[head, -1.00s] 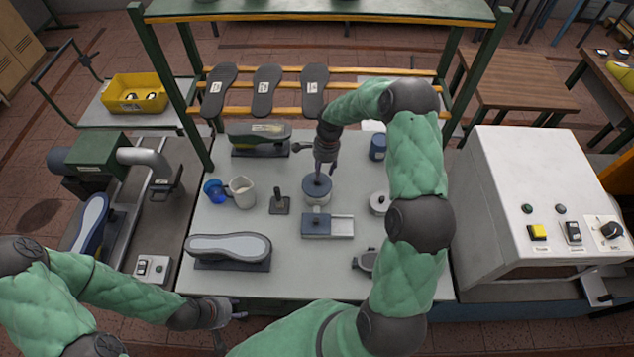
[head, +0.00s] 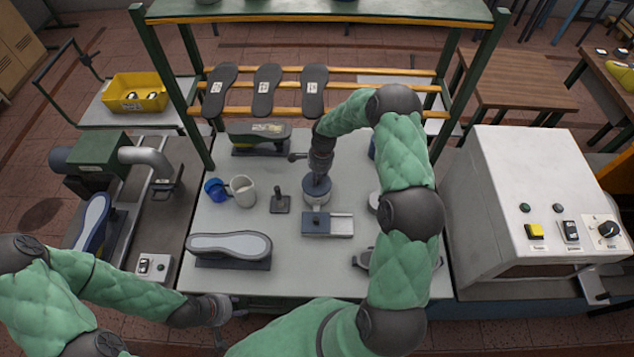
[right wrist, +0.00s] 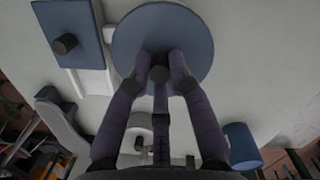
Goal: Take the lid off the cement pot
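The cement pot (head: 317,200) is a grey round pot in the middle of the bench, seated under its flat blue lid (head: 316,185). In the right wrist view the lid (right wrist: 185,35) is a wide blue disc with a dark knob at its centre, partly hidden by my fingers. My right gripper (head: 319,176) points down at the lid; in the right wrist view its fingertips (right wrist: 160,68) surround the knob. I cannot tell whether they press on it. My left gripper (head: 232,322) is empty with fingers apart, near the bench's front left edge.
A blue-topped box (head: 316,223) sits just in front of the pot. A stamp-like tool (head: 280,204), a white mug (head: 242,191) and a blue cup (head: 215,188) stand to the left. A shoe last (head: 229,246) lies front left. Bare bench shows at the front centre.

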